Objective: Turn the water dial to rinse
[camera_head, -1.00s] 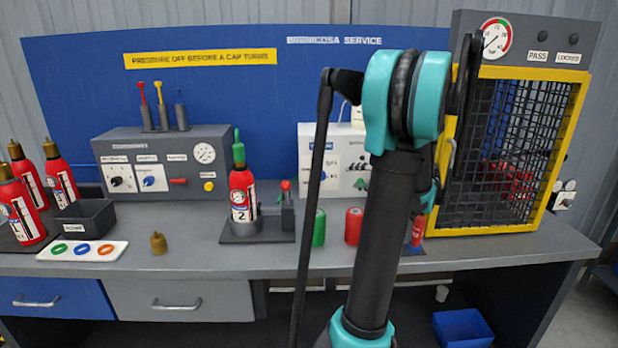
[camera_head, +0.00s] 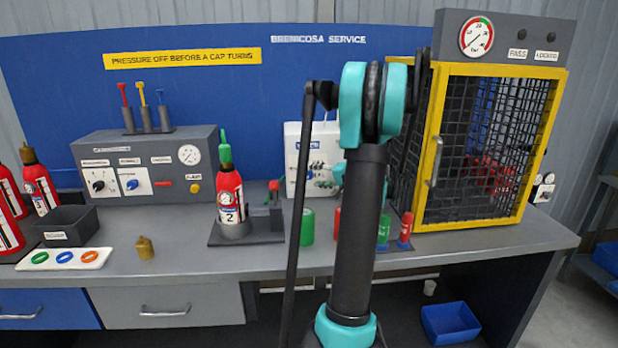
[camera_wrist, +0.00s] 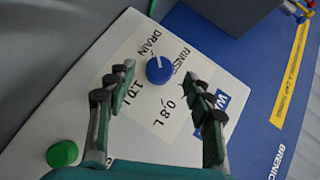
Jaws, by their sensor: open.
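The blue water dial (camera_wrist: 159,69) sits on a white panel (camera_wrist: 110,75) in the wrist view, with DRAIN, RINSE, 1.0 L and 0.8 L printed around it. Its short white mark appears to point toward DRAIN. My gripper (camera_wrist: 158,73) is open and empty, with one finger on each side of the dial in the picture. I cannot tell whether the fingertips touch it. In the head view the white panel (camera_head: 300,160) stands at the back of the bench, partly behind my arm; the dial and gripper cannot be made out there.
A green knob (camera_wrist: 62,153) is on the same panel. A yellow-framed mesh cage (camera_head: 433,150) stands to the right. A red extinguisher (camera_head: 230,195) in a holder and a grey control box (camera_head: 140,150) are to the left. Green and red cylinders stand before the panel.

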